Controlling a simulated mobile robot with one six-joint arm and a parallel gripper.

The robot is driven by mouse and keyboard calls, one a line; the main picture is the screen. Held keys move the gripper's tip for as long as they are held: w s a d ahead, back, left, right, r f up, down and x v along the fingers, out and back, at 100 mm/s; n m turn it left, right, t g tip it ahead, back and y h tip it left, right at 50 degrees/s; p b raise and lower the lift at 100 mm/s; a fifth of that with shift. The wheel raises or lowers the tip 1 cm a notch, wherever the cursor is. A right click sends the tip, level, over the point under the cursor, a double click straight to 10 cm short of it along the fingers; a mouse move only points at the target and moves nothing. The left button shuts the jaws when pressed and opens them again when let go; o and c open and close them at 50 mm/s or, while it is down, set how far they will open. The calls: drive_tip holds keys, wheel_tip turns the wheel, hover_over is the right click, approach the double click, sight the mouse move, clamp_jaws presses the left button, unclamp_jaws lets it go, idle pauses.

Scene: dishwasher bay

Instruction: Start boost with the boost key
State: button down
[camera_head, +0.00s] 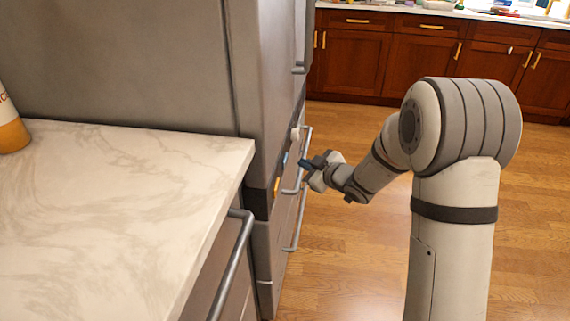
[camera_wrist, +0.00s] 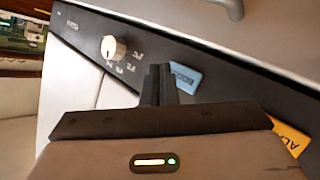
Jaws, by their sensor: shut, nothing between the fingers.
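The blue boost key (camera_wrist: 186,78) sits on the dark control panel (camera_wrist: 225,88) in the wrist view; its lettering is partly readable. In the head view the key (camera_head: 285,159) shows as a small blue patch on the appliance front. My gripper (camera_wrist: 160,70) is shut and empty. Its fingertips appear just left of the blue key in the wrist view and cover part of its left side. In the head view my gripper (camera_head: 304,163) is just right of the panel, level with the key. I cannot tell whether the tips touch the panel.
A white dial (camera_wrist: 113,48) is left of the key, and an orange key (camera_wrist: 291,137) with partly hidden lettering is right of it. Bar handles (camera_head: 301,177) stick out below the panel. A marble counter (camera_head: 120,180) stands at left. The wood floor (camera_head: 340,240) is clear.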

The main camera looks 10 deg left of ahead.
sight(287, 160)
drive_tip(key=shift+a, duration=0.85)
drive_tip(key=shift+a, duration=0.1)
idle(1.4)
drive_tip(key=shift+a, duration=0.3)
drive_tip(key=shift+a+b, duration=0.3)
drive_tip(key=shift+a, duration=0.1)
idle(0.5)
drive_tip(key=shift+d, duration=0.8)
drive_tip(key=shift+s+d+p, duration=0.1)
drive_tip(key=shift+d+p, duration=0.6)
drive_tip(key=shift+d, duration=1.85)
